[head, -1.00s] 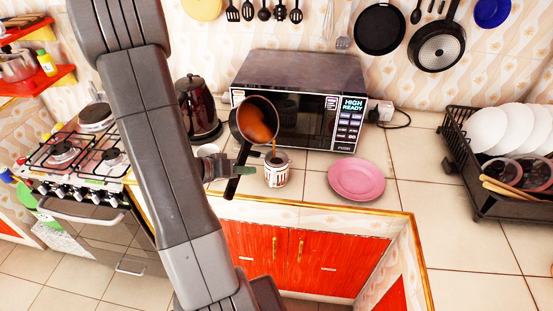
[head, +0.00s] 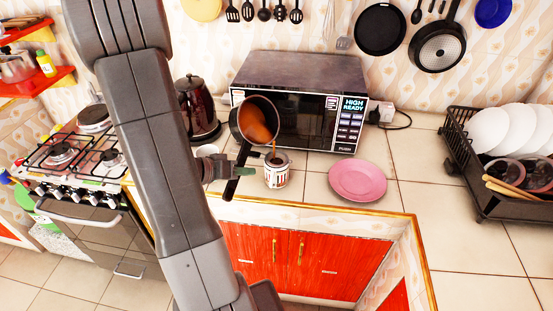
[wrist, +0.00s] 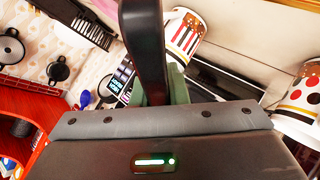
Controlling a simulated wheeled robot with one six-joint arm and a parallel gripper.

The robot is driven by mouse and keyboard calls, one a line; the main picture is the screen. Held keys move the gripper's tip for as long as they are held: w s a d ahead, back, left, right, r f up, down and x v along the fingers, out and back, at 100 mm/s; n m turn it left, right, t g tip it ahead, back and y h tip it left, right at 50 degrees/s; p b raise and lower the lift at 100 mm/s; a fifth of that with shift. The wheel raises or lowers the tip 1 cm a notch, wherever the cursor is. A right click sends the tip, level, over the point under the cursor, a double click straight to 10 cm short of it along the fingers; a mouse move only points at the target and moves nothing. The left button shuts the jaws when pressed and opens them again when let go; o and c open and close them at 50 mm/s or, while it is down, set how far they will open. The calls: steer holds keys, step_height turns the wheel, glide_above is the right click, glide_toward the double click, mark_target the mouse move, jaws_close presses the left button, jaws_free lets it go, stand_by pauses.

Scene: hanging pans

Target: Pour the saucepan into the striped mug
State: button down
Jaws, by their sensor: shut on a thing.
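The dark saucepan (head: 256,118) is tilted toward the right above the counter, with orange-brown liquid in it. A thin stream falls from its lower rim to the mouth of the striped mug (head: 277,172), which stands upright below. The mug also shows in the wrist view (wrist: 184,34), with black and red stripes on white. My gripper (head: 236,171) is left of the mug, shut on the saucepan's black handle, which fills the upper middle of the wrist view (wrist: 145,48). The liquid level inside the mug is not clear.
A microwave (head: 300,98) stands behind the saucepan. A pink plate (head: 357,181) lies right of the mug. A white cup (head: 207,150) is partly hidden behind my gripper, near a dark kettle (head: 198,108). A dotted mug (wrist: 302,95) shows at the wrist view's right edge. A dish rack (head: 485,190) stands at far right.

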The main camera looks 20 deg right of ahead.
steer(key=shift+w+f+m+t+b, duration=0.15)
steer(key=shift+m+t+b, duration=0.25)
steer(key=shift+b, duration=1.4)
steer(key=shift+w+a+f+m+t+y+b, duration=0.15)
steer(key=shift+f+m+t+y+b, duration=0.5)
steer(key=shift+b, duration=2.1)
steer(key=shift+s+d+m+t+p, duration=0.25)
steer(key=shift+s+t+p, duration=0.1)
steer(key=shift+p, duration=0.1)
steer(key=shift+w+a+f+m+t+y+b, duration=0.1)
steer(key=shift+a+f+m+t+y+b, duration=0.05)
steer(key=shift+f+m+t+y+b, duration=0.5)
